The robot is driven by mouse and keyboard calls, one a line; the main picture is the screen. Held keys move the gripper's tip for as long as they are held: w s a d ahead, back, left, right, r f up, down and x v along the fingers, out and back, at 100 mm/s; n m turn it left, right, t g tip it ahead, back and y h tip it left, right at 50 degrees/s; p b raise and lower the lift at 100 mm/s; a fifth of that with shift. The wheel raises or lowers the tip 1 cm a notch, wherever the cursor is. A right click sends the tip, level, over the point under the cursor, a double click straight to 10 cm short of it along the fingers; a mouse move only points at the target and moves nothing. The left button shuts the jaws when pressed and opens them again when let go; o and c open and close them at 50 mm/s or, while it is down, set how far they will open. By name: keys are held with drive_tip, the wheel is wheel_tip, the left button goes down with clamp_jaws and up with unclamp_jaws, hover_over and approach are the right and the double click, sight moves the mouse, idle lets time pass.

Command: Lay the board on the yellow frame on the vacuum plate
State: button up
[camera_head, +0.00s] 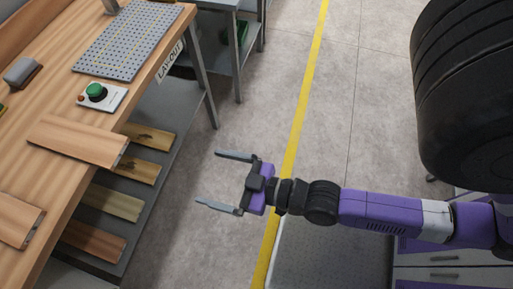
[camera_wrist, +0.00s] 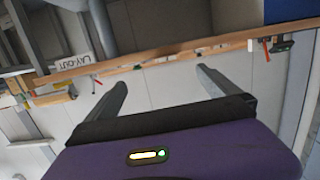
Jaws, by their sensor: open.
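The grey perforated vacuum plate (camera_head: 128,40) lies on the wooden bench at the upper left of the head view. Faint yellowish marks show on it, but a clear frame outline is too small to make out. No board lies on the plate. One wooden board (camera_head: 78,141) lies on the bench nearer me, its right end jutting past the bench edge. Another board (camera_head: 18,222) lies at the lower left, partly cut off. My gripper (camera_head: 207,178) is open and empty, over the floor right of the bench, apart from both boards. Its fingers also show in the wrist view (camera_wrist: 150,78).
A control box with a green button (camera_head: 96,93) stands between plate and near board. A grey block (camera_head: 23,72) lies further left. Several boards lie on the shelf (camera_head: 128,217) below the bench. A grey table (camera_head: 220,5) stands behind. Floor around my gripper is clear.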

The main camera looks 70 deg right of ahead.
drive_tip(key=s+r+g, duration=0.1)
drive_tip(key=s+r, duration=0.7)
drive_tip(key=s, duration=0.3)
drive_tip(key=shift+s+a, duration=0.2)
drive_tip(key=shift+a, duration=0.25)
drive_tip(key=shift+w, duration=0.1)
